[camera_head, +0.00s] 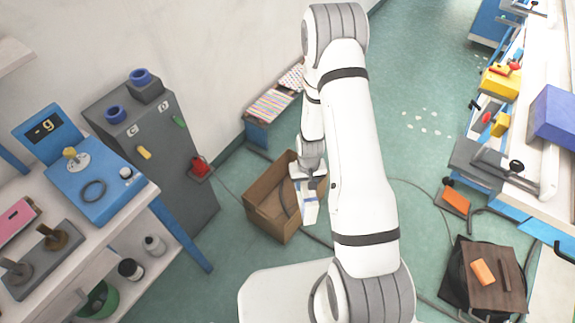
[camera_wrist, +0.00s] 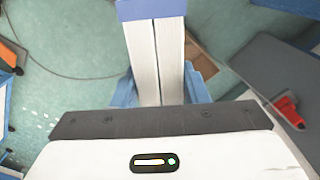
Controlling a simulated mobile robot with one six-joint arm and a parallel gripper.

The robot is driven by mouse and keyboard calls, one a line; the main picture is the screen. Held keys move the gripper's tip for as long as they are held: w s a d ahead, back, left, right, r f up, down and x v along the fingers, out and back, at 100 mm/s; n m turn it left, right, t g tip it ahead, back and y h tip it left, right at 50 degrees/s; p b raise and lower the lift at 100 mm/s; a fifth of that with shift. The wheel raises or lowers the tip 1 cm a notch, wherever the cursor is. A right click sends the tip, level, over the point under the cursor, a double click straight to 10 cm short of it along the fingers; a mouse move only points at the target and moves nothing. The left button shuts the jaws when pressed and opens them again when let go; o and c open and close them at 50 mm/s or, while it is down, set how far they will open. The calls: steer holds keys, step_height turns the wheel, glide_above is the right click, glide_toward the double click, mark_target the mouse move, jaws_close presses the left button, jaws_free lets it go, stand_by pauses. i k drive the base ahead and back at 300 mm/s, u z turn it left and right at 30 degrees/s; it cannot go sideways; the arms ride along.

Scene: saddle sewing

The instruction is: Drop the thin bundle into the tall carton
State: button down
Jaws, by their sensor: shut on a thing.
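The thin bundle (camera_head: 309,214) is white with a blue band and hangs from my gripper (camera_head: 309,190) in the head view. In the wrist view the bundle (camera_wrist: 142,55) looks like two long pale strips with a blue band at the far end. My gripper (camera_wrist: 160,90) is shut on it, a blue finger on each side. The tall carton (camera_head: 264,225) is brown cardboard, open at the top, and stands on the floor. The bundle appears over or in front of the carton's right side; I cannot tell whether it is inside the rim. My arm hides part of that area.
A grey cabinet (camera_head: 178,175) stands left of the carton, and a blue box with striped cloth (camera_head: 268,105) behind it. A workbench with a blue device (camera_head: 95,185) is at left. A cable runs on the floor. Green floor (camera_head: 420,125) is open to the right of my arm.

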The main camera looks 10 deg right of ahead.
mark_target(286, 210)
steer(key=z, duration=0.05)
steer(key=i, duration=0.85)
steer(key=u, duration=0.1)
